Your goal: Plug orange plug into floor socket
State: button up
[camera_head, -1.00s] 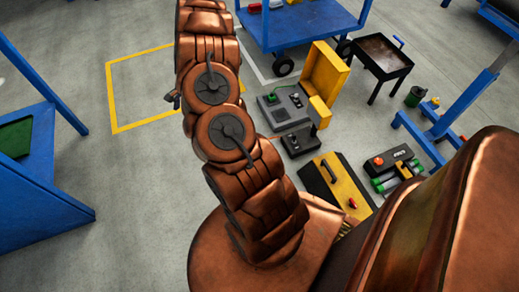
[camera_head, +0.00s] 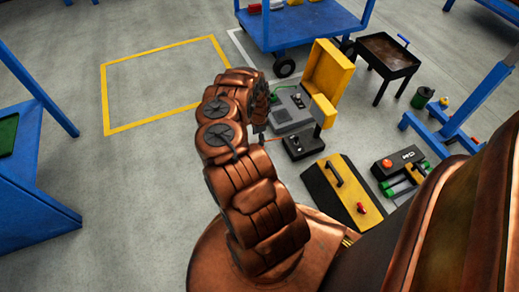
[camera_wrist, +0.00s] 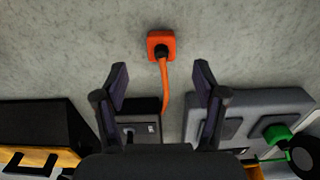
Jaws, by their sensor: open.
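In the wrist view an orange square block (camera_wrist: 161,42) lies on the grey floor. It has a dark centre, where an orange cable (camera_wrist: 165,90) joins it. I take the block for the orange plug's end, but cannot tell plug from socket or whether they are joined. The cable runs down to a small black box (camera_wrist: 141,107). My gripper (camera_wrist: 161,74) is open and empty. Its fingers stand either side of the cable in the picture, with the block beyond the tips. In the head view my arm mostly hides the gripper; a bit of orange cable (camera_head: 275,139) shows beside it.
A grey case (camera_head: 290,110) with a raised yellow lid (camera_head: 327,68) stands behind the black box. A black and yellow case (camera_head: 343,188) lies nearer. A blue cart (camera_head: 300,25) stands at the back. Floor inside the yellow outline (camera_head: 165,82) is clear.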

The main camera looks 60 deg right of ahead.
jog(key=shift+f+b, duration=0.5)
jog(key=shift+f, duration=0.8)
jog(key=shift+s+d+f+b, duration=0.15)
jog(key=shift+f+b, duration=0.55)
jog(key=shift+f, duration=0.6)
jog(key=shift+w+d+f+b, duration=0.15)
jog(key=shift+f+b, duration=0.55)
jog(key=shift+f, duration=0.6)
jog(key=shift+s, duration=0.1)
jog(key=c, duration=1.2)
jog(key=shift+o, duration=0.2)
